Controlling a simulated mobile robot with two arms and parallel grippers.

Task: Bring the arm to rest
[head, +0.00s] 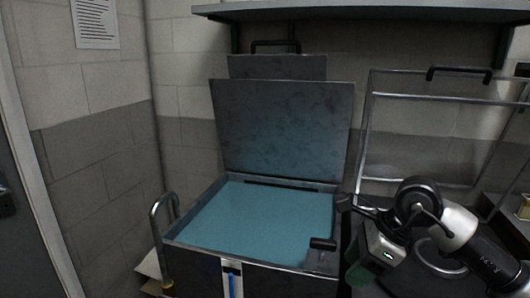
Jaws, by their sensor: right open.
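My right arm comes in from the lower right. Its gripper (335,223) is open, with dark fingers pointing left at the right edge of the press (186,242). Nothing shows between the fingers. The press is a dark box with a flat teal inner surface, and its dark lid (284,125) stands raised at the back. The gripper's lower fingertip overlaps the front right corner of the box in the picture; I cannot tell whether they touch. My left gripper is not in view.
A metal frame with a black handle (459,69) stands behind my right arm. A shelf (370,13) runs along the wall above. A curved metal rail (156,235) stands left of the press. A paper notice (95,23) hangs on the left wall. Floor room is hard to judge.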

